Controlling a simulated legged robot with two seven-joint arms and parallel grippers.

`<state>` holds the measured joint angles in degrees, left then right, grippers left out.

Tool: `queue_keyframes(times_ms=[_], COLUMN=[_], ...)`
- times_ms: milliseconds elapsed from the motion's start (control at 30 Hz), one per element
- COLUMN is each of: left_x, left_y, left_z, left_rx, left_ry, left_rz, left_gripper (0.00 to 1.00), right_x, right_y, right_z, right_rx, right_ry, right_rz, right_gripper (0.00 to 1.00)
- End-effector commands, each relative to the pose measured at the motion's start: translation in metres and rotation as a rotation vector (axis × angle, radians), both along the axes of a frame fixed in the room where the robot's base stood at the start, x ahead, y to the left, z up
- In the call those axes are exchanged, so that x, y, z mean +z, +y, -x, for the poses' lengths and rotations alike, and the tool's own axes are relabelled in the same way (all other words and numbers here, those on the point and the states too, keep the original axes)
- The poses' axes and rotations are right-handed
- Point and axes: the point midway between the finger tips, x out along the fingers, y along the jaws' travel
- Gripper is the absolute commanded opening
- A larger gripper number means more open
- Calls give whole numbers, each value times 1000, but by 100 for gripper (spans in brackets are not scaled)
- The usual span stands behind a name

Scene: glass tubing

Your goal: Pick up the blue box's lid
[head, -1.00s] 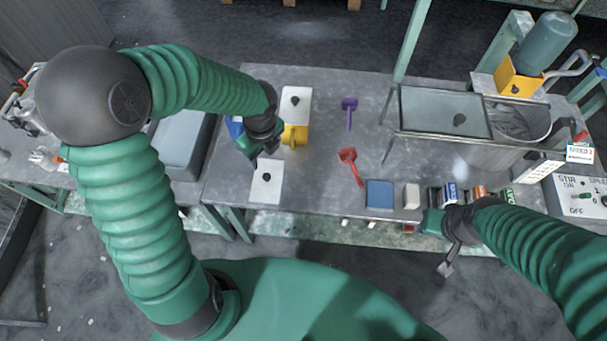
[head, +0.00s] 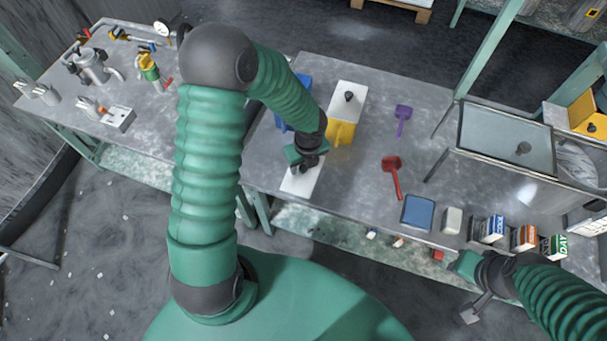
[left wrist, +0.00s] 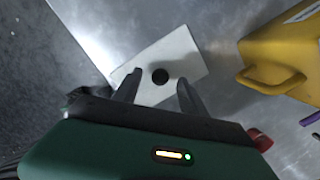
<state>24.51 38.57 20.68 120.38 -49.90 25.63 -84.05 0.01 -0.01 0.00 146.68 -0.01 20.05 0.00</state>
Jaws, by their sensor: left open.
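A white rectangular lid with a black round knob lies on the grey table in the left wrist view (left wrist: 182,58). In the head view the lid (head: 298,184) is partly hidden under my left gripper (head: 303,166). The left gripper (left wrist: 160,84) is open and empty, with its two fingers on either side of the knob in the wrist view; I cannot tell how far above the lid they are. A blue box (head: 305,87) shows in parts behind my left arm. My right gripper (head: 474,308) is at the lower right, at the table's front edge; its jaws are unclear.
Purple (head: 403,115) and red (head: 391,170) scoops lie farther right. A blue pad (head: 418,212) and several small boxes line the front edge. A framed stand (head: 500,140) is at right.

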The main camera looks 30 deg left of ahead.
Motion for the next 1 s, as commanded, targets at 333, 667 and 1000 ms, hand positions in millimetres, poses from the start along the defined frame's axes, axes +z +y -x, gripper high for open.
queue_keyframes(times_ms=[333,667,1000], left_x=[-12,-12,-11], left_y=[1,1,1], left_z=[-1,-2,-2], left_rx=[-1,-1,-1], left_ry=[-2,-2,-2], left_rz=[0,0,0], left_gripper=[41,0,0], right_x=[-5,-5,-5], right_y=[0,0,0], right_z=[0,0,0], right_rx=[0,0,0], right_ry=[0,0,0], right_rz=[0,0,0], right_gripper=[35,35,35])
